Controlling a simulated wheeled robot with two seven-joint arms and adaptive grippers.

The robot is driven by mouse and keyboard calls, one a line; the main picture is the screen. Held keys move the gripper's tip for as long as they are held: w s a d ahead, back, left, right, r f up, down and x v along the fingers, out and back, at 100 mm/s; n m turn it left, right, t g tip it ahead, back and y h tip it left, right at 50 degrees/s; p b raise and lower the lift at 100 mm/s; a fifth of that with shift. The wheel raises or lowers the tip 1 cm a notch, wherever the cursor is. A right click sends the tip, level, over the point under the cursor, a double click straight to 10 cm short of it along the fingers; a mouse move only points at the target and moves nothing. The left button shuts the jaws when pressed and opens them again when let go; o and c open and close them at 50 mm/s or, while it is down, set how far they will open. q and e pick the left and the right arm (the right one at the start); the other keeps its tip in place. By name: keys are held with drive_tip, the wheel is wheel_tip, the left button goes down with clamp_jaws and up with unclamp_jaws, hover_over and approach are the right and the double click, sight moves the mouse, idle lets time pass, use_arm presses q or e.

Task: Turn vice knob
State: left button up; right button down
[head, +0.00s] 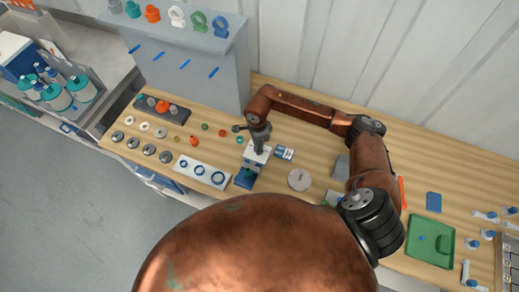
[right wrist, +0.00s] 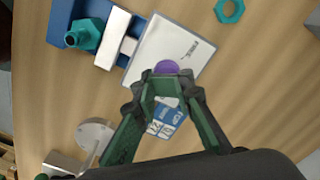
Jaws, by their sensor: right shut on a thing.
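The vice (head: 246,179) has a blue base with a teal fitting and a white body; it stands near the front of the wooden bench in the head view. In the right wrist view the vice's white block (right wrist: 172,45) carries a printed label. A purple knob (right wrist: 166,67) shows at the block's edge. My right gripper (right wrist: 165,80) reaches down over the vice and is shut on the knob, with the fingertips hiding part of it. In the head view the right gripper (head: 259,147) hides the knob. My left gripper is not in view.
A blue-and-white labelled item (head: 284,153) lies close beside the vice, and a grey disc (head: 299,180) lies to its right. A white plate with blue rings (head: 202,172) is to the left. A grey shelf (head: 190,75) stands behind. A green tray (head: 430,240) is at the right.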

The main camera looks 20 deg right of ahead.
drive_tip(key=m, duration=0.2)
drive_tip(key=w+m+b, duration=0.1)
drive_tip(key=m+b, duration=0.1)
drive_tip(key=m, duration=0.1)
drive_tip(key=shift+w+r+m, duration=0.25)
drive_tip(key=shift+r+m, duration=0.05)
drive_tip(key=m+b, duration=0.1)
drive_tip(key=m, duration=0.4)
drive_tip(key=shift+m+b, duration=0.3)
drive_tip(key=m, duration=0.4)
drive_tip(key=shift+d, duration=0.1)
drive_tip(key=shift+s+f+m, duration=0.1)
drive_tip(key=shift+m, duration=1.4)
drive_tip(key=c, duration=2.1)
unclamp_jaws()
drive_tip(key=shift+s+d+f, duration=0.1)
drive_tip(key=shift+s+d, duration=0.1)
drive_tip(key=o, duration=0.4)
drive_tip(key=shift+a, duration=0.2)
drive_tip(key=shift+o, duration=0.5)
